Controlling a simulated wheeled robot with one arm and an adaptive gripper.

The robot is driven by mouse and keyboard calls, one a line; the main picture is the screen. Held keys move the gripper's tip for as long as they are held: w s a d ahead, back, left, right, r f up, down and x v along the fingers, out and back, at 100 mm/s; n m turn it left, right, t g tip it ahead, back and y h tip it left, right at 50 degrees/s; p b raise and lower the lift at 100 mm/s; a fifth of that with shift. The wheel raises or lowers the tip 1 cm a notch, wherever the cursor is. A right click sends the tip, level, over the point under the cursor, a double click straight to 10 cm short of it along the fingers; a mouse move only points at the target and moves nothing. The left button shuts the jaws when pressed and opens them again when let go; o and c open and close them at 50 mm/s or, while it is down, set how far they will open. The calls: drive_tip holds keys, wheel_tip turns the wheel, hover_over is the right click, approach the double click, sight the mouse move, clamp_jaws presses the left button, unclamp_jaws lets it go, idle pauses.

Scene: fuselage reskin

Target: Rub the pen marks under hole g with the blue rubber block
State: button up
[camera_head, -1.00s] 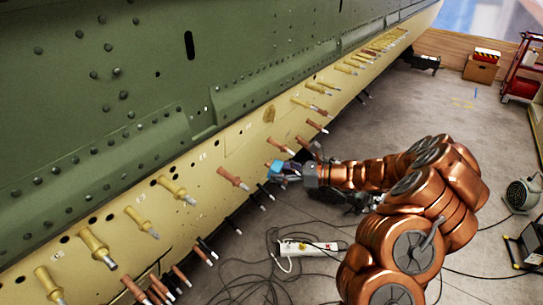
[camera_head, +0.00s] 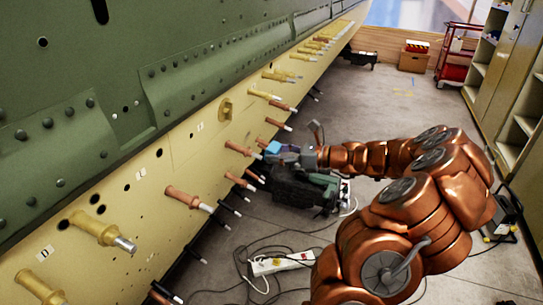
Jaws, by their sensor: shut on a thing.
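My gripper (camera_head: 282,149) reaches in from the right at the low edge of the yellow skin panel (camera_head: 180,157). It is shut on the blue rubber block (camera_head: 272,147), which is held at the fingertips close to the panel. I cannot tell whether the block touches the panel. I cannot make out hole g or the pen marks.
Copper and yellow pins (camera_head: 188,198) stick out along the panel, several close to my gripper. A dark machine (camera_head: 303,190) stands on the floor below my gripper. A white power strip (camera_head: 280,263) and loose cables lie on the floor. Shelves (camera_head: 510,75) stand at the right.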

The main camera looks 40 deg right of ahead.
sight(251, 135)
drive_tip(key=shift+w+d, duration=0.15)
drive_tip(key=shift+d, duration=0.05)
drive_tip(key=w+a, duration=0.1)
drive_tip(key=w+a+r+b, duration=0.1)
drive_tip(key=w, duration=0.1)
drive_tip(key=w+b, duration=0.1)
drive_tip(key=shift+w+a+r, duration=0.25)
drive_tip(key=shift+w+a, duration=0.05)
drive_tip(key=shift+a, duration=0.1)
drive_tip(key=shift+w+a+r+p, duration=0.25)
drive_tip(key=shift+w+a+p, duration=0.25)
drive_tip(key=shift+w, duration=0.35)
idle(1.0)
drive_tip(key=shift+d, duration=0.1)
drive_tip(key=shift+w+d+r+p, duration=0.15)
drive_tip(key=shift+w+d+p, duration=0.2)
drive_tip(key=shift+p, duration=0.3)
drive_tip(key=shift+w+d+p, duration=0.3)
drive_tip(key=shift+d+p, duration=0.35)
drive_tip(key=shift+d, duration=0.05)
drive_tip(key=shift+w+d+p, duration=0.25)
drive_tip(key=shift+d+p, duration=0.35)
drive_tip(key=shift+d, duration=0.05)
drive_tip(key=shift+w+a+p, duration=0.1)
drive_tip(key=shift+w+p, duration=0.05)
drive_tip(key=shift+p, duration=0.3)
